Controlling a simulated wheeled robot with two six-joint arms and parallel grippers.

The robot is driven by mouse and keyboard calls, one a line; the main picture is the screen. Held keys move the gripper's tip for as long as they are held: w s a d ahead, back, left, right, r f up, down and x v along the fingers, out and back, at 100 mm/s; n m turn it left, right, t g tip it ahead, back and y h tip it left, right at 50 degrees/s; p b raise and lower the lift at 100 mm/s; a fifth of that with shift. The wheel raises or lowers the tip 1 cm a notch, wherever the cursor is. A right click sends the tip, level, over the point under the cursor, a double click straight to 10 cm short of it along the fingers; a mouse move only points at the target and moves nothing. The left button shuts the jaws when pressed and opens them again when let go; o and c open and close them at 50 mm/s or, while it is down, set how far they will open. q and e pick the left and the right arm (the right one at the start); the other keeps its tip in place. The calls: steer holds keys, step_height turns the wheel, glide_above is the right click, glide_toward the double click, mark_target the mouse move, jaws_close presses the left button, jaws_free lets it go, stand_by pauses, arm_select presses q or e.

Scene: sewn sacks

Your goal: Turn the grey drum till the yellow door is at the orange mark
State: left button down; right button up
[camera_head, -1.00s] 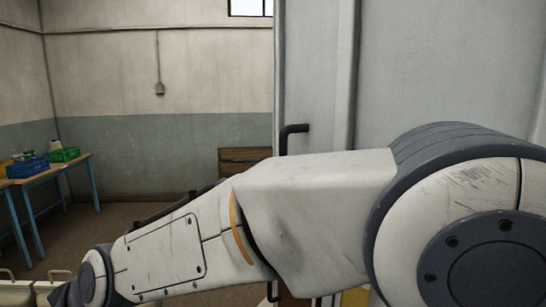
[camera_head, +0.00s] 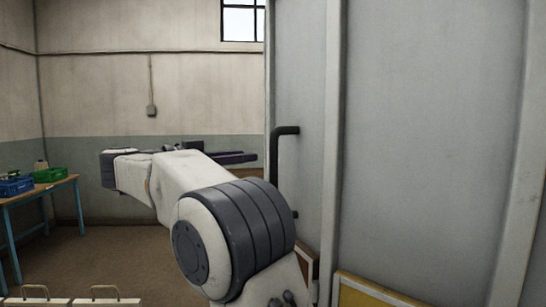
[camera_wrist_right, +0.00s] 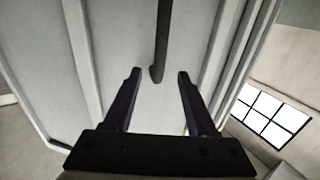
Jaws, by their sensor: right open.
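The grey drum (camera_head: 430,140) fills the right side of the head view, with upright ribs and a black bar handle (camera_head: 274,160) on its left part. Part of the yellow door (camera_head: 372,296) shows at the bottom edge in a pale frame. I see no orange mark. My right gripper (camera_head: 238,157) is open, left of the handle in the head view. In the right wrist view its two fingers (camera_wrist_right: 158,75) point at the drum wall (camera_wrist_right: 120,30), and the handle (camera_wrist_right: 163,40) shows between them; I cannot tell whether they touch it. My left gripper is out of view.
A blue-legged table (camera_head: 40,188) with a blue crate (camera_head: 14,187) and a green crate (camera_head: 49,174) stands at the far left. Pale items with handles (camera_head: 100,300) show at the lower left. The floor (camera_head: 110,250) between is clear.

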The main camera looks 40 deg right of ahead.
mark_target(274, 152)
steer(key=d+p, duration=0.1)
steer(key=d, duration=0.8)
steer(key=shift+s+d, duration=0.1)
steer(key=shift+d, duration=0.3)
jaws_close()
stand_by(0.9)
